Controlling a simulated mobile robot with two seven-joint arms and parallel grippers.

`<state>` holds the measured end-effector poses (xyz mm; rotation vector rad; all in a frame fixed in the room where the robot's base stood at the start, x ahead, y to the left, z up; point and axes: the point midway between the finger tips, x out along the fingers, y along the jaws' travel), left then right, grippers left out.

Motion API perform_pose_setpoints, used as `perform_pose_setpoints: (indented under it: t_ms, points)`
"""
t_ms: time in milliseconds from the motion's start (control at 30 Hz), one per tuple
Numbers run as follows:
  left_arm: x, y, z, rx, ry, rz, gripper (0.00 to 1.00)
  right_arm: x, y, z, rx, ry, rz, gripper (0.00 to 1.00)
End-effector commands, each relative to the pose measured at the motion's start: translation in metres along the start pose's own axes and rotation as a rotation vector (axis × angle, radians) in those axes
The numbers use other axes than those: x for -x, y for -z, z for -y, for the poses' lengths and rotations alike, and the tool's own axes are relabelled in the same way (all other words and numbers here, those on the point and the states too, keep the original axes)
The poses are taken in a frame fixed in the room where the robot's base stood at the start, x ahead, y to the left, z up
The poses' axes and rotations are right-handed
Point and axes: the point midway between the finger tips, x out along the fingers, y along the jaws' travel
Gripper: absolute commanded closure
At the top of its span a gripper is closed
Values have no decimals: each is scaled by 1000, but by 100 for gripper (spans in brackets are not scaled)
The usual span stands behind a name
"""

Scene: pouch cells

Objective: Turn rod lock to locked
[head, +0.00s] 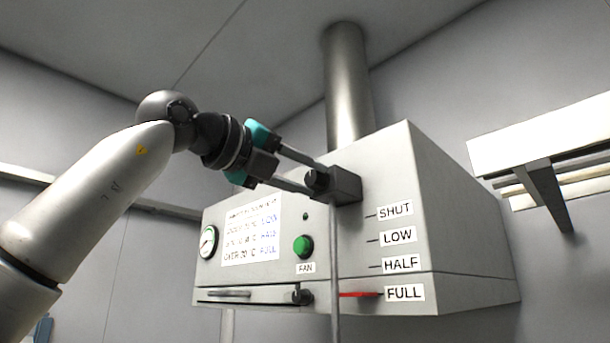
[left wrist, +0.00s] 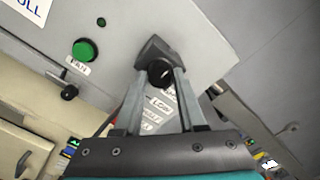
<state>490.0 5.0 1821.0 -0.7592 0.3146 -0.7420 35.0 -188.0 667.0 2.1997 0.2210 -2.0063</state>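The rod lock is a dark block (head: 346,186) with a round black knob (head: 317,181), at the top of a thin vertical rod (head: 335,265) on the grey hood's front. In the left wrist view the knob (left wrist: 160,73) sits between my fingertips, in front of the dark block (left wrist: 158,48). My left gripper (head: 314,178) reaches it from the left, one finger above the knob and one below. Both fingers appear to touch its sides, so it looks shut on the knob. Any lock marking is hidden. My right gripper is not in view.
A red pointer (head: 360,294) on the hood's scale is at the FULL label (head: 404,293). A green FAN button (head: 303,246), a gauge (head: 208,242) and a lever with a black end (head: 302,295) are on the hood's front. A white shelf (head: 540,135) is at the right.

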Motion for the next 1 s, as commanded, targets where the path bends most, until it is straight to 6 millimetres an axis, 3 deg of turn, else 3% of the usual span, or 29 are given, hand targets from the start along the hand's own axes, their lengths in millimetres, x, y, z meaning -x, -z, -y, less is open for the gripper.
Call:
perform_pose_setpoints:
  t_ms: [33,267,567,767,1000]
  points:
    - [0,0,0,1,1,1,55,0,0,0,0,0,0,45]
    - [0,0,0,0,1,0,31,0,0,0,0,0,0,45]
    - [4,0,0,-1,1,1,31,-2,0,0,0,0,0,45]
    - [33,1,-2,-3,0,5,31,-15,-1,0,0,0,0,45]
    - [92,1,-2,-1,1,5,31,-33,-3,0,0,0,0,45]
